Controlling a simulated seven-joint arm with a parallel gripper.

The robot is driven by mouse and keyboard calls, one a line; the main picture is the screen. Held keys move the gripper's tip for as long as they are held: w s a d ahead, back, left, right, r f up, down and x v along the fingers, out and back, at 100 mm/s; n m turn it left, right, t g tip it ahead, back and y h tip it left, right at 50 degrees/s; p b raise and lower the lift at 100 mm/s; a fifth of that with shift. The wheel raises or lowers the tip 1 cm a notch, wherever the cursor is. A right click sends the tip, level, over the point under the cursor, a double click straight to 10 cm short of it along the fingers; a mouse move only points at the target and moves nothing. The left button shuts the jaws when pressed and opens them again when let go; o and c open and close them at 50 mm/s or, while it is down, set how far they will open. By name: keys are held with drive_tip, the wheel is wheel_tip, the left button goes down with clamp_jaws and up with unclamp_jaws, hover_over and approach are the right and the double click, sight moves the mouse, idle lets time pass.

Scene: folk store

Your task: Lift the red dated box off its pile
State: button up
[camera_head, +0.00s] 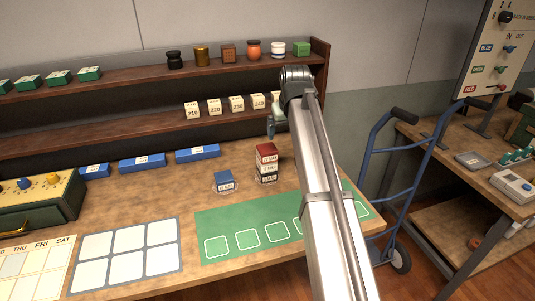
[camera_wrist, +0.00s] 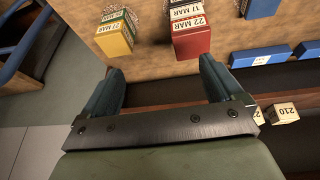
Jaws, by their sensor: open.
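The red dated box (camera_head: 266,149) sits on top of a small pile on the wooden counter, with dark-sided, white-labelled boxes (camera_head: 265,170) under it. In the wrist view the red box (camera_wrist: 193,42) shows a white "22 MAR" label, with a "17 MAR" label beyond it. My gripper (camera_wrist: 160,75) is open and empty, its two teal fingers wide apart. The red box lies past the fingertips, nearer the right finger, and is not between them. In the head view only part of the gripper (camera_head: 271,125) shows, above and behind the pile; my arm hides the rest.
A blue dated box (camera_head: 224,182) stands left of the pile. A yellow dated box (camera_wrist: 115,36) stands on the other side, hidden in the head view. A shelf (camera_head: 150,133) with numbered blocks runs behind the counter. A green mat (camera_head: 235,222) lies in front.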

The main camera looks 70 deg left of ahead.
sight(268, 148)
drive_tip(key=s+r+n+g, duration=0.1)
drive_tip(key=s+r, duration=0.1)
drive_tip(key=s, duration=0.3)
drive_tip(key=x, duration=0.9)
drive_tip(key=w+x, duration=0.1)
drive_tip(key=x, duration=0.3)
drive_tip(key=shift+a+f, duration=0.1)
drive_tip(key=shift+a, duration=0.4)
drive_tip(key=c, duration=1.1)
